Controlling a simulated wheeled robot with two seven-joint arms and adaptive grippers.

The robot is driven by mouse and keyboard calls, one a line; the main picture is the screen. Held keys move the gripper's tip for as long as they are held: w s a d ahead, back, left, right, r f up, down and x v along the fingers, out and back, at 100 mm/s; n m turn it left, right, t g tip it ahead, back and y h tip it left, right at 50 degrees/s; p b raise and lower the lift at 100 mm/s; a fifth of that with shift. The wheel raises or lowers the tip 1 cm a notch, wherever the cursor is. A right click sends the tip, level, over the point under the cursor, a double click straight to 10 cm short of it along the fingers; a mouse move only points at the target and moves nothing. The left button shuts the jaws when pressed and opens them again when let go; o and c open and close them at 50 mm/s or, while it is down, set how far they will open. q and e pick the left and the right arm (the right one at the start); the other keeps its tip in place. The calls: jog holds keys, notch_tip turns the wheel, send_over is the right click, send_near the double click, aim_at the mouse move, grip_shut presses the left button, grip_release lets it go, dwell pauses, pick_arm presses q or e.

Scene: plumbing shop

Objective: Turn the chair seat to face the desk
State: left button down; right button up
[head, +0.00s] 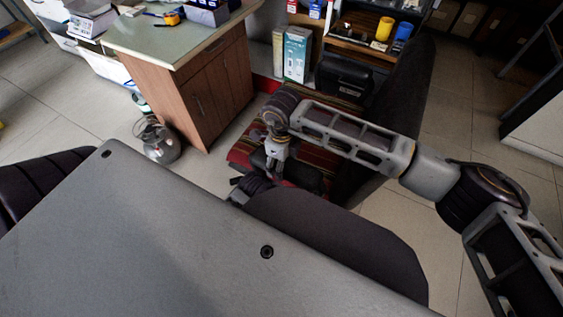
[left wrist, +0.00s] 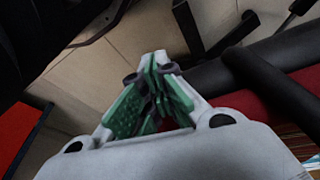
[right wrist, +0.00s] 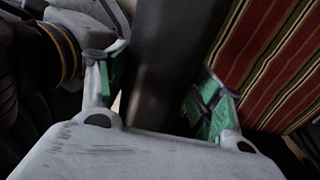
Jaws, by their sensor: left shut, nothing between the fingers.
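The chair has a red striped seat (head: 243,152) and a tall dark backrest (head: 405,85) on the seat's right side. The desk (head: 150,38), with a wooden cabinet front, stands up and left of the seat. My right gripper (head: 274,170) is over the seat, its arm passing in front of the backrest. In the right wrist view, its green-padded fingers (right wrist: 163,92) are apart, with a dark chair bar (right wrist: 160,65) between them; contact is unclear. My left gripper (left wrist: 155,80) is shut and empty, beside dark chair tubes (left wrist: 270,85); it is hidden in the head view.
A round metal tank (head: 160,143) stands on the floor by the desk. Shelves with boxes (head: 297,52) and a black case (head: 345,78) are behind the chair. My grey body fills the lower left.

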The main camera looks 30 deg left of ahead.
jog(key=shift+o, duration=1.4)
jog(key=shift+r, duration=0.1)
notch_tip(320, 180, up, 12)
jog(key=shift+s+d+f, duration=0.1)
jog(key=shift+f, duration=0.1)
